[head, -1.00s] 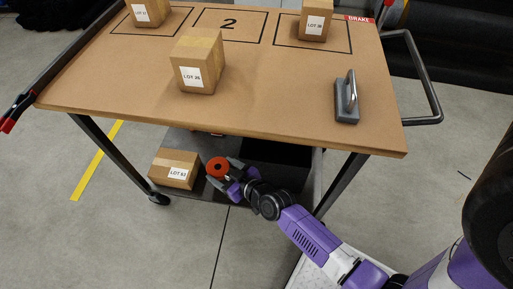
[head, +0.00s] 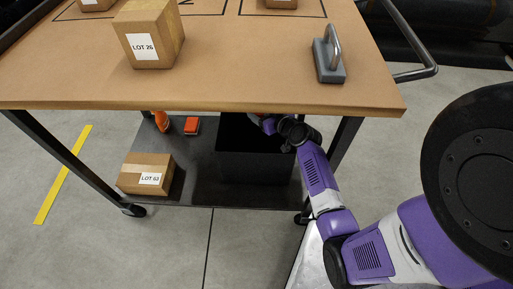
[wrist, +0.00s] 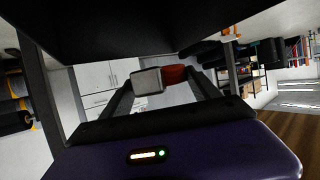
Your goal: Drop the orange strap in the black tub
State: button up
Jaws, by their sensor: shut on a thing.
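The orange strap (wrist: 175,74) shows in the wrist view as a small red-orange roll, partly hidden behind a grey fingertip pad. My gripper (wrist: 160,78) is shut on it. In the head view only the purple back part of my gripper (head: 267,125) shows, under the tabletop's front edge and at the upper right of the black tub. The strap is hidden there. The black tub (head: 250,168) stands on the cart's lower shelf, towards the right; its inside is too dark to make out. I cannot tell exactly how the strap sits over it.
The tabletop (head: 240,88) hangs low over the shelf. A LOT 63 box (head: 146,174), an orange item (head: 162,121) and a red-orange block (head: 192,125) sit on the shelf left of the tub. The cart's right leg (head: 344,143) is close to my arm. Bare shelf (head: 200,165) lies between box and tub.

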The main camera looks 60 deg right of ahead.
jog(key=shift+d+f, duration=0.2)
jog(key=shift+f, duration=0.05)
notch_tip(320, 180, down, 5)
jog(key=b, duration=0.4)
jog(key=shift+f, duration=0.2)
jog(key=o, duration=1.6)
notch_tip(320, 180, up, 20)
jog(key=p, duration=0.6)
jog(key=shift+p, duration=0.3)
